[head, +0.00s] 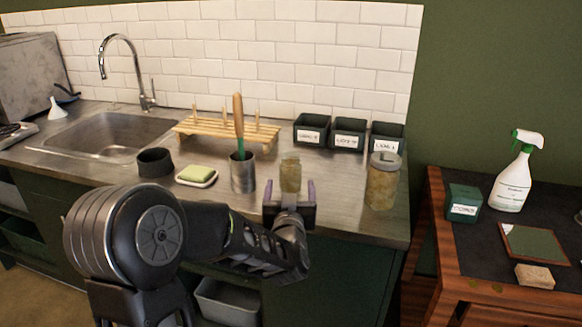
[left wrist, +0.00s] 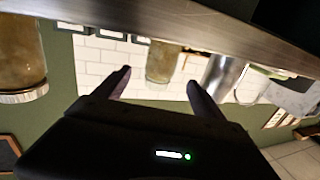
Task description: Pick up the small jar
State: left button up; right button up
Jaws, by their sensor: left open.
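The small jar (head: 290,174) stands upright on the steel counter, a glass jar with yellowish-brown contents. My left gripper (head: 289,191) is just in front of it, low over the counter's front part, with its fingers apart and nothing between them. In the left wrist view, the small jar (left wrist: 162,62) shows beyond and between the open fingertips (left wrist: 158,80), apart from them. The jar's lower part is partly hidden by the gripper in the head view. My right gripper is not in view.
A larger lidded jar (head: 382,182) stands to the right, also in the left wrist view (left wrist: 22,60). A metal cup (head: 242,174) with a green tool stands close on the left. Behind are a wooden rack (head: 220,131) and labelled dark bins (head: 348,134).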

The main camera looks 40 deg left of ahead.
aim_at(290, 175)
pick_arm(q)
jog(key=shift+s+d+r, duration=0.1)
jog(key=shift+s+d, duration=0.05)
jog(key=shift+x, duration=1.45)
jog(key=p+x, duration=0.1)
jog(key=x, duration=0.4)
jog(key=shift+c, duration=0.3)
jog(key=c, duration=1.6)
jog(key=shift+r, duration=0.1)
